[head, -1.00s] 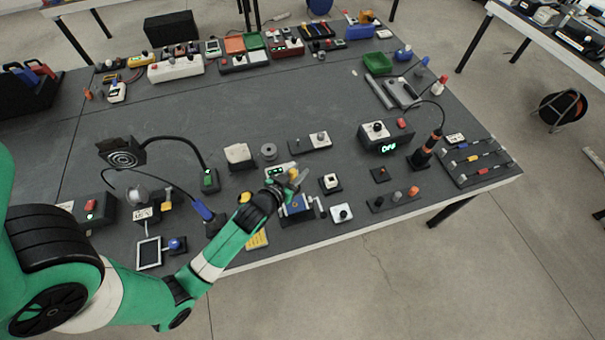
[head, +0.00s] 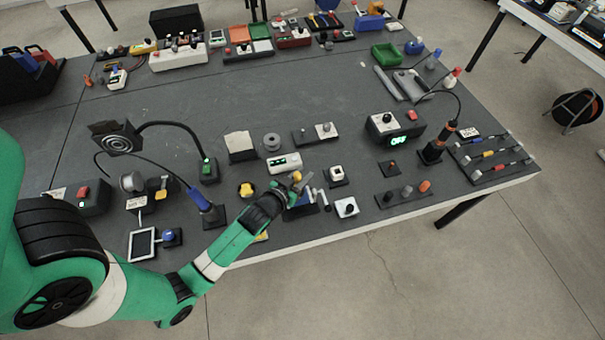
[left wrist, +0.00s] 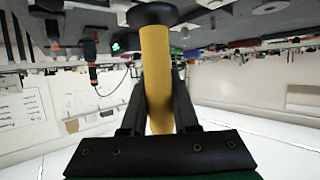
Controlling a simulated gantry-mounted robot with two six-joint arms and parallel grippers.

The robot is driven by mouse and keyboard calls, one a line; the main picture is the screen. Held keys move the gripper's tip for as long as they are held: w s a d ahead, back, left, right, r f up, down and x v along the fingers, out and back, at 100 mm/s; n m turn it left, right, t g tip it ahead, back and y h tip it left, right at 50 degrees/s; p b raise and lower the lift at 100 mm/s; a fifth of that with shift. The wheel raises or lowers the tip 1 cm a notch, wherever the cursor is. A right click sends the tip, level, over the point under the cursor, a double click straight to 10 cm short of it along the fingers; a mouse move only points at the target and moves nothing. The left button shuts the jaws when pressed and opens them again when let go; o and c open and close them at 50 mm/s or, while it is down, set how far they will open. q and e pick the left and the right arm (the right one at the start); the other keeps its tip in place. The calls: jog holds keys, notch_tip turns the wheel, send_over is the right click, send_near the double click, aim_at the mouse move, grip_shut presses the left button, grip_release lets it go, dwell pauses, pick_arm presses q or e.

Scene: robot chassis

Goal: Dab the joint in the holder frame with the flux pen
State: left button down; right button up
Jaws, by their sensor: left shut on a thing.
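My left gripper (head: 297,183) is at the front edge of the bench, over or beside a small blue holder (head: 300,212) that it and my arm partly cover. It is shut on a yellow cylinder, which looks like the flux pen. In the left wrist view the yellow cylinder (left wrist: 157,75) stands between the fingers, with a wide dark round end at the top. The joint in the holder cannot be made out, and I cannot tell whether the pen touches the holder. My right gripper is not in view.
A white device with a green display (head: 284,163) is just behind the gripper. Small blocks (head: 337,175) and (head: 346,207) stand to its right. A magnifier-like head on a bent arm (head: 116,139) stands at left. A soldering station (head: 394,127) is at right.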

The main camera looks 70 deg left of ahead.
pick_arm(q)
jog(key=shift+f+b, duration=0.35)
jog(key=shift+f, duration=0.05)
dwell(0.6)
jog(key=shift+r, duration=0.1)
notch_tip(320, 180, up, 7)
jog(key=p, duration=0.7)
jog(key=shift+r, duration=0.2)
